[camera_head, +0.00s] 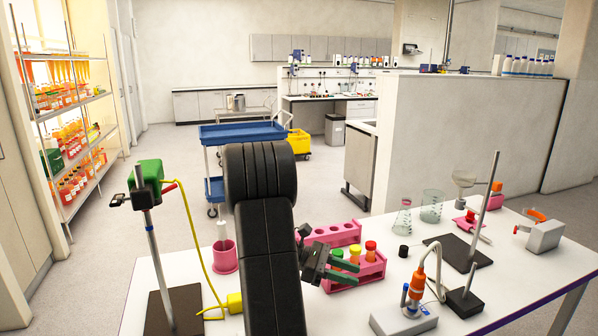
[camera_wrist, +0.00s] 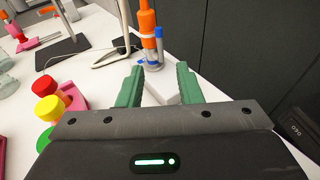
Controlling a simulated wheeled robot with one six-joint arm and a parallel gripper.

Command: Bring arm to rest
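My gripper (camera_head: 339,264) is held above the white lab table (camera_head: 405,260), close to a pink rack (camera_head: 372,268) with red-, yellow- and green-capped tubes. In the wrist view its two green fingers (camera_wrist: 160,85) are spread apart with nothing between them. My black arm stands in the middle of the head view and hides part of the table. Beyond the fingers in the wrist view, an orange and blue probe (camera_wrist: 150,30) stands by a white device (camera_wrist: 160,92).
A second pink rack (camera_head: 335,233), glass beakers (camera_head: 431,207) and stands are on the table. A green-clamped stand (camera_head: 150,172) with a yellow cable is at left. A blue cart (camera_head: 243,132) stands behind, and a shelf of juice bottles (camera_head: 75,140) is at far left.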

